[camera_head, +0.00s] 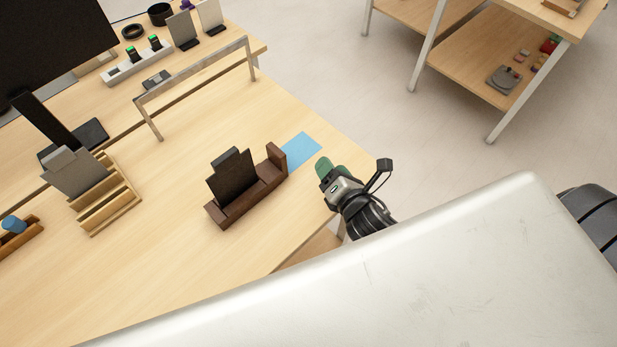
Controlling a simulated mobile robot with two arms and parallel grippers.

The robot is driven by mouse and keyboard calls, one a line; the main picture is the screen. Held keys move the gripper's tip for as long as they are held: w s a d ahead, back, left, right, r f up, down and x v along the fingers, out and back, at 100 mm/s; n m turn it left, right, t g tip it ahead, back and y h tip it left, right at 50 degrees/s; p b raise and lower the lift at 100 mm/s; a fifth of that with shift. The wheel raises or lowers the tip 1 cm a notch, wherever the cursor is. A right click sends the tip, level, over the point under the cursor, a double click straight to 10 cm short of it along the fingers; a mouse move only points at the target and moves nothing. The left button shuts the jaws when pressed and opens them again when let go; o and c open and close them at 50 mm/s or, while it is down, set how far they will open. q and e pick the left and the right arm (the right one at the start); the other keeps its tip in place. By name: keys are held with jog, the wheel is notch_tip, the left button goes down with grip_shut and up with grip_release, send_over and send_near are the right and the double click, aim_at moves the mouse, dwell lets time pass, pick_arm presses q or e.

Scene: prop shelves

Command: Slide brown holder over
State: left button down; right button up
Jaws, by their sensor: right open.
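The brown holder (236,207) is a dark wooden stand on the light wood table, with a raised block at its right end. A black panel (233,178) stands upright in it. A flat blue square (302,151) lies on the table just beyond the holder's right end, near the table edge. My right gripper (325,171) has green fingertips. It is at the table's right edge, to the right of the holder and apart from it, close to the blue square. It is open and holds nothing that I see. My left gripper is not in view.
A light wooden stepped rack (107,203) with a grey panel stands left of the holder. A metal rail (195,73) crosses the table behind. A black monitor (48,45) and a white power strip (138,62) are farther back. Bare table lies in front of the holder.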

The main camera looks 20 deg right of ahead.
aim_at(284, 158)
jog(key=a+n+y, duration=0.1)
jog(key=n, duration=0.3)
jog(key=a+n+y, duration=0.2)
jog(key=n, duration=0.1)
jog(key=a+n+t+y, duration=0.1)
jog(key=n+y, duration=0.1)
jog(key=n, duration=0.2)
jog(key=shift+w+a+f+n, duration=0.3)
jog(key=shift+f, duration=0.05)
jog(key=shift+s+a+f+n+y, duration=0.1)
jog(key=shift+a+n+y, duration=0.2)
jog(key=shift+n, duration=0.3)
jog(key=shift+s+a+n+y, duration=0.1)
jog(key=shift+a+n+y, duration=0.1)
jog(key=shift+n+y, duration=0.3)
jog(key=shift+w, duration=0.15)
jog(key=shift+w+a, duration=0.15)
jog(key=shift+w, duration=0.15)
jog(key=p+x, duration=0.2)
jog(key=x, duration=0.8)
grip_shut()
